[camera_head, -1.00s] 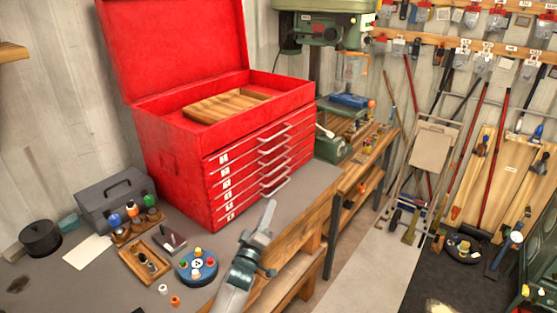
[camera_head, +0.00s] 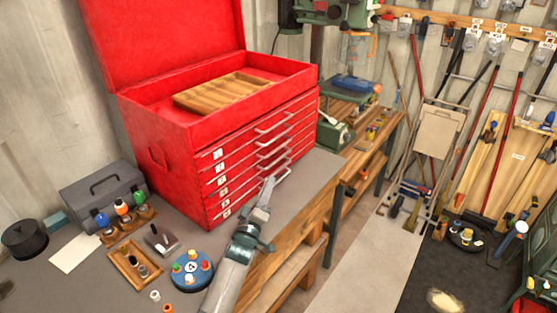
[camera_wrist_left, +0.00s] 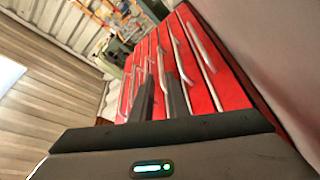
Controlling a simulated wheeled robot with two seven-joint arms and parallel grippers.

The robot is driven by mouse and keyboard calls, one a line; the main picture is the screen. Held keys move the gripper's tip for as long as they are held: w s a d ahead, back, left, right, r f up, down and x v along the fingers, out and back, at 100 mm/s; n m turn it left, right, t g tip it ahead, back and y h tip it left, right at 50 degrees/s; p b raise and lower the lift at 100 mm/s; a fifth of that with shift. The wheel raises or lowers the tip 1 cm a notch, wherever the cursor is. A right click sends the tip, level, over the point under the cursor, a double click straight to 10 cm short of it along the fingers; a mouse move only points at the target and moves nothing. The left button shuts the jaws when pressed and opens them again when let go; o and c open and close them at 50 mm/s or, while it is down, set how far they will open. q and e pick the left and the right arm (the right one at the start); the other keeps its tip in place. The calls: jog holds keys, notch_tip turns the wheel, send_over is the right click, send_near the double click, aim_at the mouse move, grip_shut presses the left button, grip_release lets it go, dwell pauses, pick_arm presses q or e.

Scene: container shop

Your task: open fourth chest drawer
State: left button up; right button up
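The red tool chest (camera_head: 165,160) stands on the workbench with its lid up and its numbered drawers shut. The fourth drawer (camera_head: 238,186) is in the lower half of the stack, with a pale bar handle like the others. My left gripper (camera_head: 268,186) is in front of the lower handles, its fingertips overlapping them in the head view. In the left wrist view its two dark fingers (camera_wrist_left: 158,88) are apart, pointing at the red drawer fronts (camera_wrist_left: 200,95) and pale handles. A handle bar appears between or just beyond the fingertips; contact cannot be told. My right gripper is not in view.
A wooden tray (camera_head: 222,92) lies in the chest's open top. A grey toolbox (camera_head: 95,195), a small wooden tray (camera_head: 120,258) and a blue round holder (camera_head: 190,272) stand on the bench left of my left arm. A green drill press (camera_head: 335,132) stands behind right.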

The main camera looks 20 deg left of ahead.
aim_at(279, 159)
pick_arm(q)
jog(key=shift+w, duration=0.15)
jog(key=shift+b+x, duration=3.3)
jog(key=shift+x, duration=2.6)
grip_shut()
jog(key=shift+d+f, duration=0.1)
